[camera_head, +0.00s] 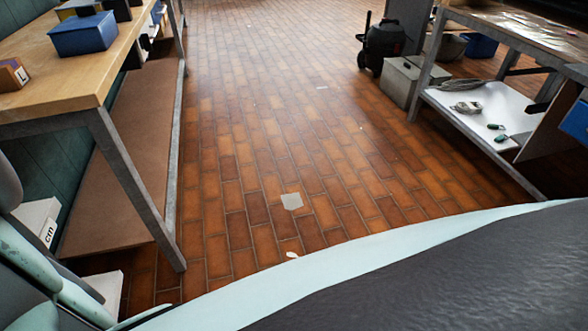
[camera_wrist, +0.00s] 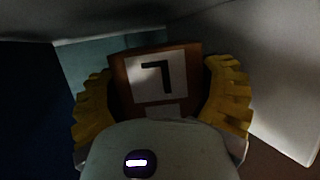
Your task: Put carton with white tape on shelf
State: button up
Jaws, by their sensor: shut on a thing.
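In the wrist view, my gripper (camera_wrist: 162,76) has its yellow ribbed fingers closed on both sides of a brown carton (camera_wrist: 118,84). The carton's near face bears a white square label with a black L-like mark, seen turned. A small pale patch shows below the label; I cannot tell if it is white tape. My gripper is not visible in the head view. A brown lower shelf (camera_head: 128,160) runs under the left workbench, and a white lower shelf (camera_head: 480,110) is under the right bench. I cannot tell which shelf the task means.
The wooden benchtop (camera_head: 70,72) holds a blue box (camera_head: 84,34) and a small L-marked carton (camera_head: 12,76). The tiled floor (camera_head: 270,130) is mostly clear. A black vacuum (camera_head: 382,45) and a grey box (camera_head: 405,82) stand behind.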

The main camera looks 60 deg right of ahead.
jog(key=shift+w+f, duration=0.1)
jog(key=shift+f, duration=0.35)
jog(key=shift+f+b, duration=0.4)
jog(key=shift+b, duration=0.1)
jog(key=shift+f+b, duration=0.25)
jog(key=shift+b, duration=0.1)
jog(key=o, duration=1.2)
jog(key=shift+o, duration=0.2)
jog(key=shift+r, duration=0.1)
